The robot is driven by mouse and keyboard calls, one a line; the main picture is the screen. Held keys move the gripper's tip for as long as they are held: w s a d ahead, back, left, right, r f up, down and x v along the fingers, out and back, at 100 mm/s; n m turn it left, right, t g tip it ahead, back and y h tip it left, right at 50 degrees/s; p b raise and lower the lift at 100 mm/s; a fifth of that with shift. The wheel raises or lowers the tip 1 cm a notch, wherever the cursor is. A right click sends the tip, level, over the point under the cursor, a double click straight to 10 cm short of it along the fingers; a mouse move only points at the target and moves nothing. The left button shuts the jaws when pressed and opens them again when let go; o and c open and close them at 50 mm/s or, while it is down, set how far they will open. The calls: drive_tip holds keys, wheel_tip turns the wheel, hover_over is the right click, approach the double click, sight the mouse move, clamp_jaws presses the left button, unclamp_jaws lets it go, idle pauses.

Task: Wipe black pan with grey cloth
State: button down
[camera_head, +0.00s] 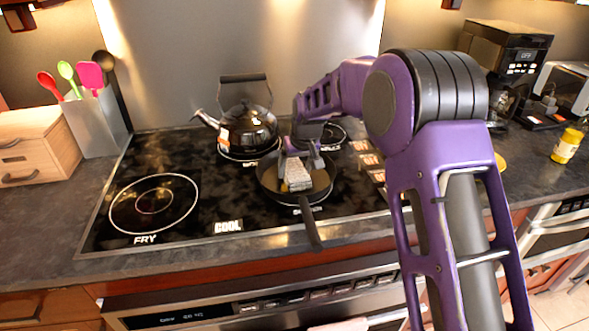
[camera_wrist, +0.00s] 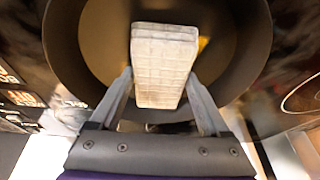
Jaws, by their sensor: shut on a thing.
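The black pan (camera_head: 266,184) sits on the stove's front right burner, its handle pointing toward the front edge. It also shows in the wrist view (camera_wrist: 68,50), filling the top. The grey cloth (camera_head: 297,174) is a folded, pale block over the pan's inside. In the wrist view the cloth (camera_wrist: 163,62) stands between the fingers. My gripper (camera_head: 297,160) reaches down into the pan from above and is shut on the cloth. Whether the cloth touches the pan bottom I cannot tell. A small yellow patch (camera_wrist: 204,43) shows beside the cloth in the pan.
A dark kettle (camera_head: 247,127) stands on the burner behind the pan. The front left burner (camera_head: 154,203) is bare. A utensil holder (camera_head: 97,122) and a wooden box (camera_head: 38,146) stand at left. A yellow bottle (camera_head: 567,146) and a coffee machine (camera_head: 503,55) stand at right.

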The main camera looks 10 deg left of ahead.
sight(305, 176)
drive_tip(key=shift+w+d, duration=0.25)
drive_tip(key=shift+d, duration=0.25)
drive_tip(key=shift+w+d, duration=0.25)
drive_tip(key=shift+d, duration=0.25)
drive_tip(key=shift+r, duration=0.1)
drive_tip(key=shift+r, duration=0.15)
drive_tip(key=shift+r, duration=0.25)
drive_tip(key=shift+s+d+b, duration=0.25)
drive_tip(key=shift+s+d, duration=0.05)
drive_tip(key=shift+s, duration=0.35)
drive_tip(key=shift+s+d+b, duration=0.2)
drive_tip(key=shift+s+d, duration=0.05)
drive_tip(key=shift+s, duration=0.35)
drive_tip(key=shift+f+b, duration=0.4)
drive_tip(key=shift+f, duration=0.25)
